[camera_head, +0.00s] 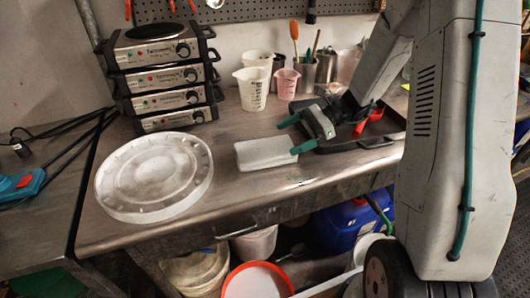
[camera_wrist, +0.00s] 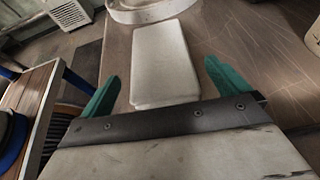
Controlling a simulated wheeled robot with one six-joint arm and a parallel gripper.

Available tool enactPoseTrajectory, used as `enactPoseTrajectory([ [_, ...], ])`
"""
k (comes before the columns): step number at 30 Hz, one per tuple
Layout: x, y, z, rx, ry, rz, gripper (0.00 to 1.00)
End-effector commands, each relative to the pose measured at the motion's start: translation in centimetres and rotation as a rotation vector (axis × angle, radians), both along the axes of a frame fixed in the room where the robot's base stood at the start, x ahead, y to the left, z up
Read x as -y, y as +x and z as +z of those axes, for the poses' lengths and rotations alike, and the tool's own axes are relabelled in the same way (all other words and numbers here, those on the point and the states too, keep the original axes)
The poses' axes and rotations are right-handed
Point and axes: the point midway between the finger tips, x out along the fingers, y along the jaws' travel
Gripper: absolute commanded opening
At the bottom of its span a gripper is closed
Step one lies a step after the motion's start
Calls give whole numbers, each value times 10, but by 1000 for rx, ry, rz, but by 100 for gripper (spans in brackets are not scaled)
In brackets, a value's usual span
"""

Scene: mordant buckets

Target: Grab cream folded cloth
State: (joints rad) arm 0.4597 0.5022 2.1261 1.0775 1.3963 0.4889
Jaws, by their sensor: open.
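The cream folded cloth (camera_head: 262,153) lies flat on the metal table, right of the round white lid, in the head view. In the wrist view the cloth (camera_wrist: 163,62) is a pale rectangle stretching away from my gripper, between the lines of its fingers. My gripper (camera_head: 291,136) has two teal fingers spread apart and empty; one fingertip is near the cloth's right end, the other is behind it. The wrist view also shows the open fingers (camera_wrist: 160,82) on either side of the cloth. I cannot tell how high they are above it.
A round white lid (camera_head: 154,177) lies left of the cloth. Stacked hot plates (camera_head: 163,75) stand behind the lid. Measuring jugs (camera_head: 252,89) and a pink cup (camera_head: 286,84) stand behind the cloth. A dark tray (camera_head: 376,143) with red-handled tools is at the right. The table's front edge is near.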

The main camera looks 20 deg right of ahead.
Motion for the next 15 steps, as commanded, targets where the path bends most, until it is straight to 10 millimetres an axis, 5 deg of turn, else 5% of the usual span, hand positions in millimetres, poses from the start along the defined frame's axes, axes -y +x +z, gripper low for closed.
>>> enactPoseTrajectory([
  [15,-57,5,-23,0,-2,4,100],
])
